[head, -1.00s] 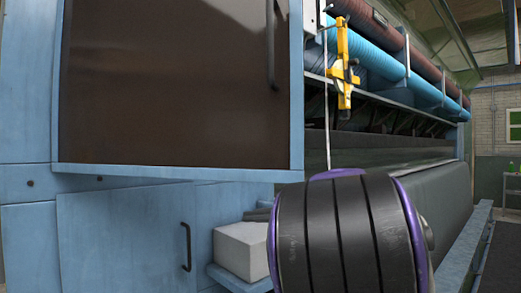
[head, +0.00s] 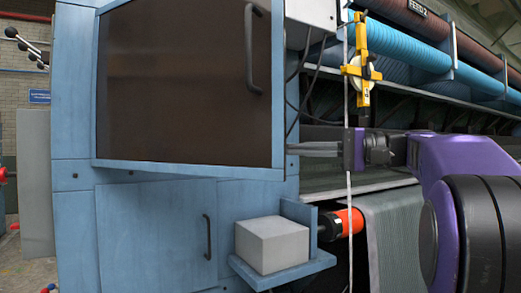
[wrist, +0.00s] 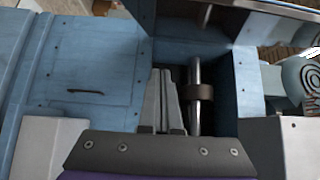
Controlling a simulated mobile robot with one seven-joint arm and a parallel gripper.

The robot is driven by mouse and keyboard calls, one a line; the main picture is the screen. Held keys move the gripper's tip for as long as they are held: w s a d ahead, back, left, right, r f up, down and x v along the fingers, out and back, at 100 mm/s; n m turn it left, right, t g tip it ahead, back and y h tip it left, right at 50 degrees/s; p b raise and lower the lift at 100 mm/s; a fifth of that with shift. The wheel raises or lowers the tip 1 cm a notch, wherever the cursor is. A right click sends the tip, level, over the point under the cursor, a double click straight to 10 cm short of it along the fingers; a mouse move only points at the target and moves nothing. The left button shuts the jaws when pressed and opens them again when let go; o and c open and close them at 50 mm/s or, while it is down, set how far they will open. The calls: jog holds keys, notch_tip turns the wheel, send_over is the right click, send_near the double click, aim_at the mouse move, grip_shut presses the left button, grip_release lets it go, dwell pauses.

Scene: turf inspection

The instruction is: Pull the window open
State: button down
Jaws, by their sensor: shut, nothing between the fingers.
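The window (head: 185,80) is a dark brown pane in a blue frame, with a dark vertical bar handle (head: 252,50) near its upper right. Its lower edge slants out from the blue cabinet, so it looks slightly ajar. My gripper (head: 290,150) is at the window's lower right corner, below the handle, pointing left. Its fingers are shut and empty; whether they touch the frame or sit behind its edge is unclear. In the wrist view the shut fingers (wrist: 160,75) lie over a dark gap in the blue cabinet, beside a grey metal rod (wrist: 195,85).
A pale grey block (head: 272,245) rests on a blue shelf (head: 285,275) below my gripper. A yellow tool (head: 360,70) and a white cord hang close to my wrist. A lower blue door (head: 155,235) has its own dark handle. Blue and brown rolls run along the right.

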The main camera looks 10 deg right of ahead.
aim_at(242, 150)
jog(key=x, duration=0.3)
jog(key=s+x, duration=0.1)
jog(key=x, duration=0.3)
jog(key=s+a+x, duration=0.1)
jog(key=x, duration=0.2)
jog(key=shift+a+b, duration=0.4)
jog(key=shift+s+a, duration=0.4)
jog(key=shift+s, duration=0.1)
jog(key=shift+a, duration=0.1)
